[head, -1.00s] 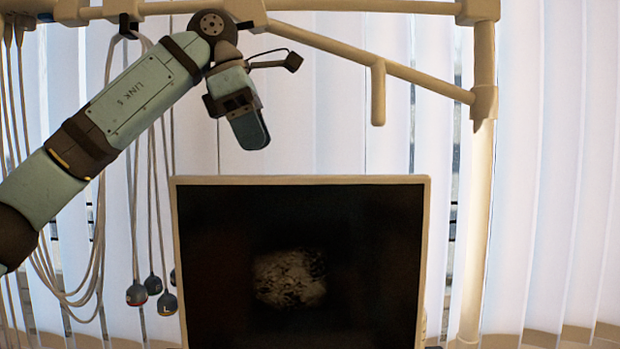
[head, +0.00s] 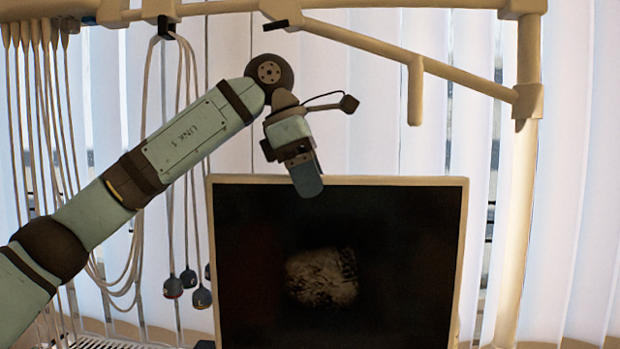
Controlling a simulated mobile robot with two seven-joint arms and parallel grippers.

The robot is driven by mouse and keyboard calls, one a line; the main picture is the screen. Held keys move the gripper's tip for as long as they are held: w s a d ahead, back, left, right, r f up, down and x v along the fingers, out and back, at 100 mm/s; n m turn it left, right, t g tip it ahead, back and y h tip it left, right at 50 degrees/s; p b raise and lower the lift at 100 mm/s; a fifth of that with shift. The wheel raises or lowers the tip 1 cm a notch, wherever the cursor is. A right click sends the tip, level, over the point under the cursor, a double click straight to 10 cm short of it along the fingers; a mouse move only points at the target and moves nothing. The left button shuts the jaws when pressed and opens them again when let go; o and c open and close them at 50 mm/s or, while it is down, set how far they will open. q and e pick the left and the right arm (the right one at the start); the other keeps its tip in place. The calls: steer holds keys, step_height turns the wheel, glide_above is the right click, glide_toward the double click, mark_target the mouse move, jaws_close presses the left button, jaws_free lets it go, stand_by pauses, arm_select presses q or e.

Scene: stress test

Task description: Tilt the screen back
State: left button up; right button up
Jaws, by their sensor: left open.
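The screen (head: 400,255) is a dark monitor with a thin beige frame, standing upright in the lower middle of the head view. A greyish mottled image shows at its centre. Its lower edge and mount are out of view. My left gripper (head: 308,182) points down at the screen's top edge, left of its middle. Its fingertips overlap the top of the dark panel in the picture. It is open and holds nothing; I cannot tell whether it touches the screen. My right gripper is not in view.
A beige frame of rails (head: 420,73) with a post (head: 525,190) stands above and to the right. Cables with dark probe ends (head: 201,297) hang left of the screen, behind my left arm. White vertical blinds (head: 575,160) fill the background.

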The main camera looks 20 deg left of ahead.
arm_select(q)
jaws_close()
steer(key=shift+w, duration=0.15)
steer(key=w+p, duration=0.1)
steer(key=w, duration=0.1)
steer(key=w+a+p, duration=0.1)
steer(key=w, duration=0.1)
steer(key=shift+w+f, duration=0.2)
steer(key=shift+w, duration=0.1)
steer(key=shift+c, duration=0.4)
jaws_free()
steer(key=shift+o, duration=0.4)
steer(key=shift+w+f, duration=0.2)
steer(key=shift+w, duration=0.05)
steer(key=shift+s+r, duration=0.1)
steer(key=shift+s, duration=0.05)
